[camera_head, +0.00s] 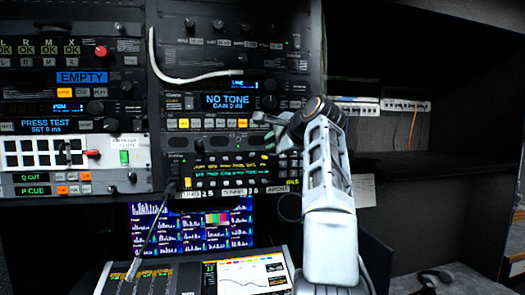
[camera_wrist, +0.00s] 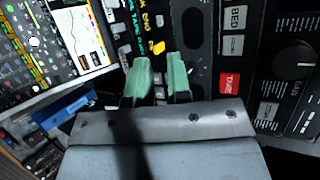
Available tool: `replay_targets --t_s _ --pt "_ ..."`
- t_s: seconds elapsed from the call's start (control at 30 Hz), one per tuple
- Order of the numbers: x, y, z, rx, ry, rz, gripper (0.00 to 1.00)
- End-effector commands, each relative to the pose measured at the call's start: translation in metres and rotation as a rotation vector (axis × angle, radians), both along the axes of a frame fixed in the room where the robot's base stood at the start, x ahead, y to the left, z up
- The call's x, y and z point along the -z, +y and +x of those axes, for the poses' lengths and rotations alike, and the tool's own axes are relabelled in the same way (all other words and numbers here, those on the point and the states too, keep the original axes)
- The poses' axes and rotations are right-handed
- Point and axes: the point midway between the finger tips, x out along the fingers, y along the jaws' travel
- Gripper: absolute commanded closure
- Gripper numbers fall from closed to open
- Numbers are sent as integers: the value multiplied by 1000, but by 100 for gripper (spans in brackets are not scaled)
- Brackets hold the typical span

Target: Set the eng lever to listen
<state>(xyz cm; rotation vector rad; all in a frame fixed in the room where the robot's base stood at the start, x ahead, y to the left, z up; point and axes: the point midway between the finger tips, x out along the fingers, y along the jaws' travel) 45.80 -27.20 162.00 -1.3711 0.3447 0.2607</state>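The panel with rows of small levers and lit text labels (camera_head: 232,179) is in the lower middle of the rack in the head view. In the wrist view, an "ENG" label (camera_wrist: 145,20) shows near the top, with a yellow lever cap (camera_wrist: 159,47) just below it; I cannot tell for sure that this is the eng lever, nor its setting. My gripper (camera_wrist: 160,75) has two green-padded fingers with a gap between them, just below the yellow cap. In the head view my gripper (camera_head: 270,130) is at the right edge of the panel, partly hidden by my arm.
A "NO TONE" display unit (camera_head: 228,101) sits above the lever panel. A white cable (camera_head: 183,79) hangs across the rack. A screen wall (camera_head: 170,228) and a tilted console (camera_head: 243,275) are below. A red "TAKE" button (camera_wrist: 229,85) and a black knob (camera_wrist: 294,60) are right of my fingers.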

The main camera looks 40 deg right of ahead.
Motion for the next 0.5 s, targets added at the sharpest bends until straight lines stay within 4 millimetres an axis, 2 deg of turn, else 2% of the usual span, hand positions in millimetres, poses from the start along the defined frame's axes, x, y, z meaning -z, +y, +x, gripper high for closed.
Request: replay_targets --t_s 0.1,0.2,0.5 --pt "-8 0 -17 3 0 -1 82" --pt "-11 0 -26 1 -1 0 82" --pt "-15 1 -35 -1 0 0 82"
